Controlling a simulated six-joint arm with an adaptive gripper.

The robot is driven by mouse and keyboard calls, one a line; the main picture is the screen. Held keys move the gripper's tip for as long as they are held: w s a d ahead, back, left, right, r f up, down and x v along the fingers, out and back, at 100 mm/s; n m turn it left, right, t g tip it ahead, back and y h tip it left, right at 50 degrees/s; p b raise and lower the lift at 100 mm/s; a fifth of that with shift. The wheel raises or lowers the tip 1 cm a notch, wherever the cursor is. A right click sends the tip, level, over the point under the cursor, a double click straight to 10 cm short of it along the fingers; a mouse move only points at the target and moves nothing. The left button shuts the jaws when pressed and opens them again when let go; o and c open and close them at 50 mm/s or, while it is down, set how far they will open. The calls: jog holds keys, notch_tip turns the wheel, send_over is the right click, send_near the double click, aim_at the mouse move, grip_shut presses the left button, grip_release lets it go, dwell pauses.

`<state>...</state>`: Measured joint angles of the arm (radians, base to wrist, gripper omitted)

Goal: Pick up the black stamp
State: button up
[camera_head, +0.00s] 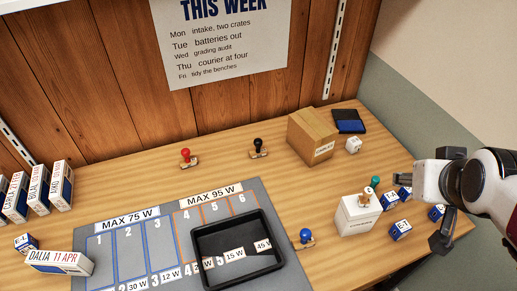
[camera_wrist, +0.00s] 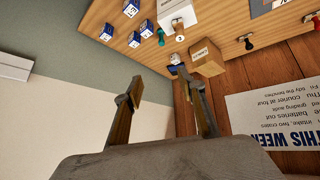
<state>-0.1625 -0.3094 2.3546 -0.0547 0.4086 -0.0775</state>
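The black stamp (camera_head: 258,148) has a dark knob on a wooden base. It stands on the table left of the cardboard box in the head view. It also shows small near the upper right of the wrist view (camera_wrist: 249,43). My gripper (camera_head: 418,212) is at the right of the head view, by the small blue-and-white boxes and well away from the black stamp. In the wrist view my gripper (camera_wrist: 160,78) has its two fingers spread apart with nothing between them.
The cardboard box (camera_head: 314,136) is beside the black stamp. A black tray (camera_head: 198,263) lies in front on the grey mat (camera_head: 100,225).

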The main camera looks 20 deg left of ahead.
jog(key=w+a+f+n+t+y, duration=0.1)
jog(key=w+a+f+n+y, duration=0.2)
jog(key=w+a, duration=0.7)
jog(key=n+y, duration=0.6)
jog(key=n, duration=0.1)
send_near(260, 145)
jog(key=a, duration=0.1)
jog(key=w+a, duration=0.1)
jog(key=a+f, duration=0.1)
jog(key=shift+w+a+f+t, duration=0.15)
jog(key=shift+w+t, duration=0.25)
jog(key=shift+a+f, duration=0.1)
jog(key=shift+x, duration=1.15)
jog(key=shift+w, duration=0.25)
jog(key=shift+d+f+x, duration=0.1)
jog(key=shift+x, duration=0.65)
jog(key=shift+d+f+x, duration=0.1)
jog(key=shift+f+x, duration=0.05)
jog(key=shift+x, duration=1.6)
